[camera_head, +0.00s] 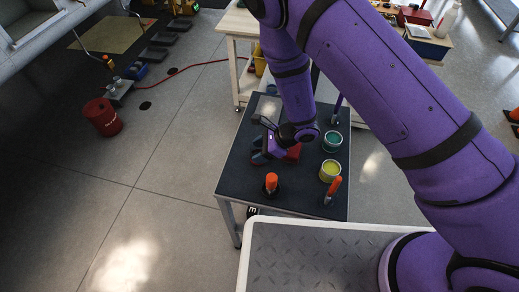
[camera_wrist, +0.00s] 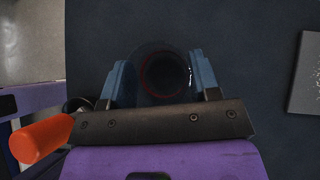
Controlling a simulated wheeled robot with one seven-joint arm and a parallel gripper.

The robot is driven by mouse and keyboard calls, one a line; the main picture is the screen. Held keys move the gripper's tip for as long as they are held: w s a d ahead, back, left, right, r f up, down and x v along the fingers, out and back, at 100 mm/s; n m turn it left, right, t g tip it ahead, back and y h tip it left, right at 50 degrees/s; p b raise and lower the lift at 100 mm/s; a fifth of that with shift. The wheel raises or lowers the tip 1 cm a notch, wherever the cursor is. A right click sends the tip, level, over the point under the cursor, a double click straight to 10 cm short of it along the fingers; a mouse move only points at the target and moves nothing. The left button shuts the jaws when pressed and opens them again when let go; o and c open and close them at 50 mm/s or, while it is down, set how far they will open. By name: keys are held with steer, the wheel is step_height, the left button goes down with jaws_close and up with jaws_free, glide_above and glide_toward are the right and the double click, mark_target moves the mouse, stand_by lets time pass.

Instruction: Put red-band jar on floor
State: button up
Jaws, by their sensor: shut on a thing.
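The red-band jar (camera_wrist: 163,75) shows in the wrist view as a dark round shape with a thin red ring, seen from its end. It sits between the two blue fingers of my gripper (camera_wrist: 162,82), which are shut on it. In the head view my gripper (camera_head: 262,152) is low over the dark-topped table (camera_head: 235,183), and the jar is mostly hidden there. I cannot tell whether the jar touches the tabletop. The grey concrete floor (camera_head: 165,190) is open to the left of the table.
An orange-topped item (camera_head: 271,182), an orange-handled tool (camera_head: 333,188), a yellow can (camera_head: 330,171) and a green can (camera_head: 332,141) stand on the table. A red patch (camera_head: 292,153) shows beside my gripper. A red bucket (camera_head: 102,117) and red hose (camera_head: 195,66) are on the floor.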

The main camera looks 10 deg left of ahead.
steer(key=o, duration=1)
steer(key=shift+f, duration=0.1)
steer(key=v, duration=1.2)
